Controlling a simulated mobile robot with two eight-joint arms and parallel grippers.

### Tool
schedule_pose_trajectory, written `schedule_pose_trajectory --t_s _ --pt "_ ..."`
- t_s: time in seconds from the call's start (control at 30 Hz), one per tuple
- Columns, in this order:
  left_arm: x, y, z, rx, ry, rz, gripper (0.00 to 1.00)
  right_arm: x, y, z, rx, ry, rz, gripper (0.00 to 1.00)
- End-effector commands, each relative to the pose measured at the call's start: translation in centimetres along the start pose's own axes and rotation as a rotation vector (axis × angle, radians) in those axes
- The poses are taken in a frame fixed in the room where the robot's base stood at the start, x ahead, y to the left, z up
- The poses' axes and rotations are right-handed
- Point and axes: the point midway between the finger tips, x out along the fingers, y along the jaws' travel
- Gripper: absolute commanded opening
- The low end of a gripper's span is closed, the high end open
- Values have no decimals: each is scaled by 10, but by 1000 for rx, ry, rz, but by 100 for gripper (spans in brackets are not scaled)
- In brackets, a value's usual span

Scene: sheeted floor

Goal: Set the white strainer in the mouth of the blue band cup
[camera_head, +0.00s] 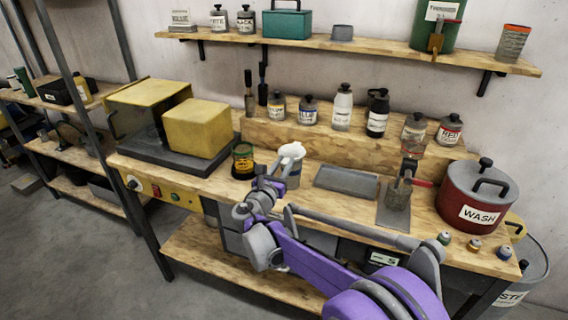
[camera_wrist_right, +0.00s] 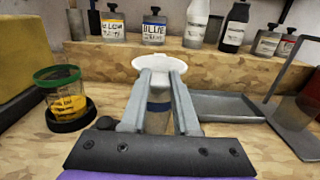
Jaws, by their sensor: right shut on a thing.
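The white strainer (camera_head: 292,150) is round and pale. In the wrist view the strainer (camera_wrist_right: 152,64) sits at the tips of my right gripper (camera_wrist_right: 162,74), which is shut on it. In the head view my right gripper (camera_head: 279,168) reaches in from the front right. The blue band cup (camera_head: 293,180) stands on the bench directly below the strainer. In the wrist view the clear cup (camera_wrist_right: 158,108) shows between the fingers, its blue band visible. The fingers hide its rim, so I cannot tell whether the strainer touches it. My left gripper is not in view.
A green-rimmed cup with yellow contents (camera_wrist_right: 62,98) stands on a black disc at left. A grey tray (camera_head: 347,180) lies right of the blue band cup. The red WASH pot (camera_head: 466,199) is farther right. Several bottles line the raised wooden step (camera_head: 320,139) behind.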

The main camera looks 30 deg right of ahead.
Motion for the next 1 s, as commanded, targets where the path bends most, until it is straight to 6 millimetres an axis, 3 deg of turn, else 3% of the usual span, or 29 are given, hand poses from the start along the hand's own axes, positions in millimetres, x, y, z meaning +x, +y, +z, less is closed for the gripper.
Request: schedule_pose_trajectory --t_s 0.23,0.27,0.4,0.47,0.77,1.0 --pt "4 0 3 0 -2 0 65 0 0 -7 0 0 0 0" --pt "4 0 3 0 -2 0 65 0 0 -7 0 0 0 31" --pt "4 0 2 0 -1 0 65 0 0 -6 0 0 0 56" --pt "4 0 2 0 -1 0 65 0 0 -6 0 0 0 64" --pt "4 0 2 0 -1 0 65 -2 0 -6 0 0 1 64" --pt "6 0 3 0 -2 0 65 -35 1 -7 1 1 4 64"
